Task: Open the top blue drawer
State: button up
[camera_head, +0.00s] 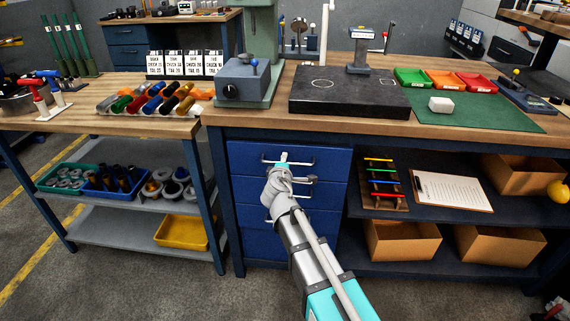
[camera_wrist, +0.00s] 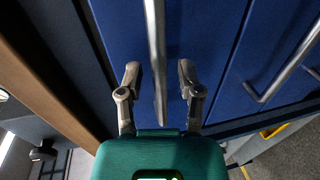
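The top blue drawer (camera_head: 332,160) is the uppermost in the blue cabinet under the main bench, and its front looks flush with the frame. Its metal bar handle (camera_head: 301,163) is partly hidden by my gripper (camera_head: 283,160), which is in front of it. In the wrist view the handle (camera_wrist: 155,40) runs between the two fingers of my gripper (camera_wrist: 159,72). The fingers are apart, with a visible gap on each side of the bar. The drawer front (camera_wrist: 205,35) fills the background behind them.
Lower drawers with similar handles (camera_wrist: 262,97) sit beneath. The wooden benchtop (camera_head: 240,122) overhangs above, carrying a black surface plate (camera_head: 350,96). A shelf with a clipboard (camera_head: 450,190) is to the right. A side bench with bins (camera_head: 70,178) stands left. Grey floor is open at lower left.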

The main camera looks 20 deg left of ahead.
grip_shut()
jog(key=shift+d, duration=0.15)
